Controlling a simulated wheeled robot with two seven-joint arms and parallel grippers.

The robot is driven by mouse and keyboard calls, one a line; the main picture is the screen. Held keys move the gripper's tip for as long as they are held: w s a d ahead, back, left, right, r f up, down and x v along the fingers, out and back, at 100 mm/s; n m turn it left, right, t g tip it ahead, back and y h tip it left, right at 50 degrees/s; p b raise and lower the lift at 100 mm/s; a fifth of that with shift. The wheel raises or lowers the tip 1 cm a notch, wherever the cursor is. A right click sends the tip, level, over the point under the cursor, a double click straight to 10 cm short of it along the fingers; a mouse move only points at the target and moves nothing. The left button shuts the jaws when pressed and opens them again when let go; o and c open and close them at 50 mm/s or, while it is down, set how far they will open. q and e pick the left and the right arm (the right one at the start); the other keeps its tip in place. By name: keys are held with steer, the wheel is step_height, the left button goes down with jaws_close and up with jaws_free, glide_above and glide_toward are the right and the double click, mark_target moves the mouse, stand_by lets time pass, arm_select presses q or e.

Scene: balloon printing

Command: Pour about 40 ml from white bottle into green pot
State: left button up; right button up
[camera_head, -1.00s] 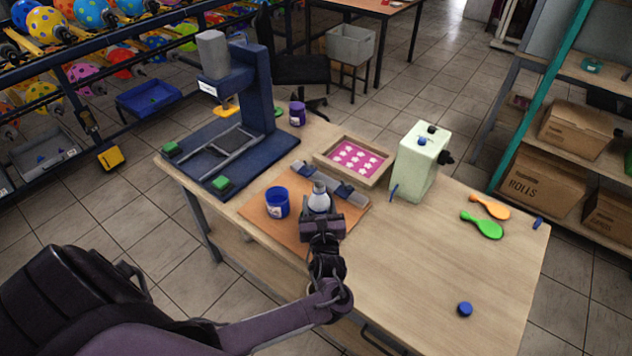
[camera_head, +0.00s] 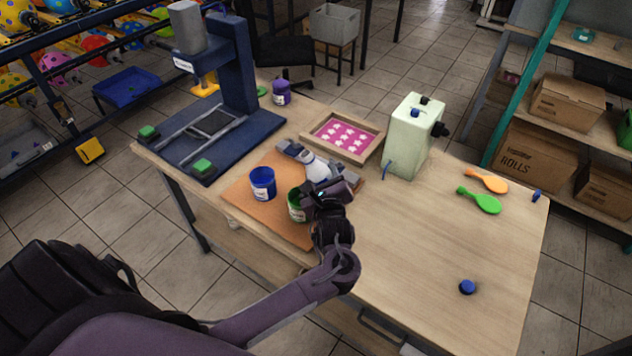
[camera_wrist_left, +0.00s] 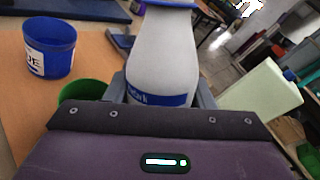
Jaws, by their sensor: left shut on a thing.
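The white bottle (camera_head: 316,168) is held in my left gripper (camera_head: 318,178), whose fingers are shut around it. In the head view the bottle tilts to the left, above the mat. In the left wrist view the white bottle (camera_wrist_left: 163,65) with its blue label stands between the grey fingers. The green pot (camera_head: 296,206) stands on the orange-brown mat (camera_head: 262,213), just left of and partly behind my gripper. Only part of the green pot (camera_wrist_left: 84,90) shows in the wrist view. No stream of liquid is visible. My right gripper is not in view.
A blue pot (camera_head: 262,184) stands on the mat left of the green pot. A blue press (camera_head: 228,75), a tray with a pink star plate (camera_head: 343,136) and a pale green canister (camera_head: 411,140) stand around the mat.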

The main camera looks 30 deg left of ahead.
arm_select(q)
steer(key=shift+w+d+f+n+h+b, duration=0.15)
steer(key=shift+d+f+n+h+b, duration=0.25)
steer(key=shift+b, duration=0.85)
steer(key=shift+w+d+r+n+h+b, duration=0.1)
steer(key=shift+d+n+b, duration=0.35)
steer(key=shift+b, duration=0.8)
steer(key=shift+w+d+f+n+h+b, duration=0.15)
steer(key=shift+n+h+b, duration=0.3)
steer(key=shift+b, duration=0.8)
steer(key=shift+r, duration=0.25)
steer(key=shift+d+p, duration=0.1)
steer(key=shift+p, duration=0.4)
steer(key=shift+d+n, duration=0.1)
steer(key=shift+n, duration=0.3)
steer(key=shift+p, duration=0.45)
steer(key=shift+d, duration=0.1)
steer(key=shift+f+n, duration=0.1)
steer(key=shift+n, duration=0.2)
